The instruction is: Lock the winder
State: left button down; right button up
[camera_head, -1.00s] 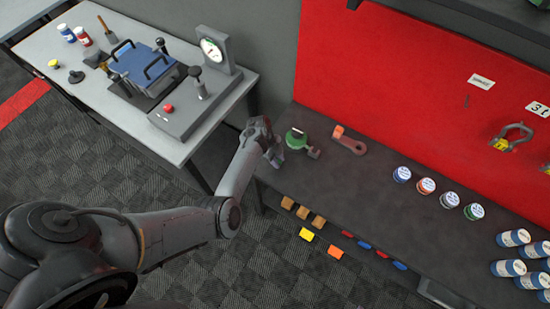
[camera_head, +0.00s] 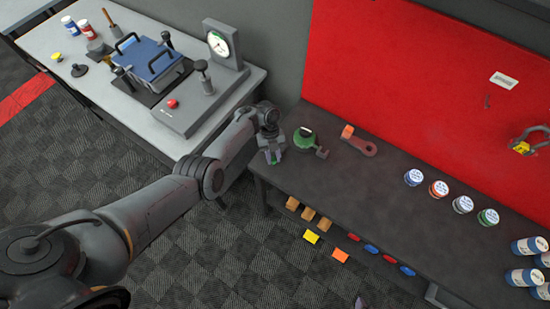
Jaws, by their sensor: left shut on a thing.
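A green round device (camera_head: 303,139) with a white top mark and a dark grey end piece (camera_head: 321,152) sits on the dark bench; I take it to be the winder, but its lock is too small to make out. My left gripper (camera_head: 273,155) is low over the bench's left end, just left of the green device, with a small gap between them in the picture. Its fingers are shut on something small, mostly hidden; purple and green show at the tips. My right gripper cannot be made out.
A reddish lever with an orange block (camera_head: 359,141) lies right of the green device. Several round tins (camera_head: 438,188) and blue-white cans (camera_head: 526,277) stand farther right. A grey table (camera_head: 140,112) with a gauge stand (camera_head: 223,45) is at upper left. The bench (camera_head: 345,190) middle is clear.

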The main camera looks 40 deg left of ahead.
pick_arm(q)
jog(key=shift+a+m, duration=0.15)
jog(key=shift+m, duration=0.25)
jog(key=c, duration=0.9)
grip_release()
jog(key=shift+r, duration=0.1)
jog(key=shift+w+a+r, duration=0.1)
jog(key=shift+a+r, duration=0.05)
jog(key=shift+r, duration=0.15)
jog(key=p+v, duration=0.2)
jog(key=v, duration=0.8)
